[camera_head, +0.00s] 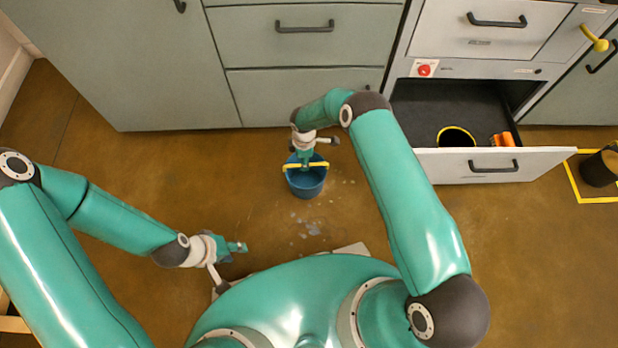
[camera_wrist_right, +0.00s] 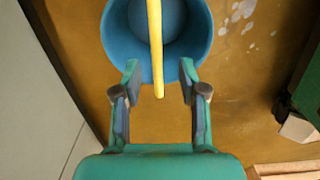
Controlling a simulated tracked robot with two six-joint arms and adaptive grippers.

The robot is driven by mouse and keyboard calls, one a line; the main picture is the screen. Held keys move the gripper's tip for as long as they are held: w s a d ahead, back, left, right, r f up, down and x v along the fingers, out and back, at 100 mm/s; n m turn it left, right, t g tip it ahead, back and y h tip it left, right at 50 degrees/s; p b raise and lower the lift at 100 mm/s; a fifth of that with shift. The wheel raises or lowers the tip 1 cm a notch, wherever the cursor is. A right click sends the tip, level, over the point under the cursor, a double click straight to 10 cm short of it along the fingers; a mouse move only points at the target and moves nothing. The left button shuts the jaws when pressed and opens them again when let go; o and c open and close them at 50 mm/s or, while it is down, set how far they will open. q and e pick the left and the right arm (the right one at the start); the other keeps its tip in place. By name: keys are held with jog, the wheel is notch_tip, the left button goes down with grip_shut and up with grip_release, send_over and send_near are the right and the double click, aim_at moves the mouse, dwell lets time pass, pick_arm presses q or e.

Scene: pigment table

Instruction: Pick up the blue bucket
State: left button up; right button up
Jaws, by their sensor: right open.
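The blue bucket (camera_head: 307,186) stands upright on the brown floor in front of the drawers, with its yellow handle (camera_head: 320,164) across the top. In the right wrist view I look down into the bucket (camera_wrist_right: 115,30). There the handle (camera_wrist_right: 156,45) runs between the two fingers of my right gripper (camera_wrist_right: 158,70), which are apart, with a gap on each side of it. In the head view my right gripper (camera_head: 305,160) is over the bucket and partly hides the handle. My left gripper (camera_head: 238,247) is low at the left, away from the bucket; its jaw state is unclear.
An open drawer (camera_head: 440,165) at the right holds a dark yellow-rimmed container (camera_head: 456,132) and an orange item (camera_head: 503,139). Closed drawers (camera_head: 290,45) stand behind the bucket. Pale spots (camera_head: 308,228) mark the floor. A dark cylinder (camera_head: 600,168) stands inside a yellow floor outline at far right.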

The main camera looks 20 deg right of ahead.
jog(key=shift+d+f+b, duration=0.15)
jog(key=shift+f+b, duration=0.35)
jog(key=shift+f, duration=0.8)
jog(key=shift+d+f+b, duration=0.1)
jog(key=shift+f+b, duration=0.35)
jog(key=shift+f, duration=0.85)
jog(key=shift+f+b, duration=0.25)
jog(key=shift+b, duration=0.35)
grip_shut()
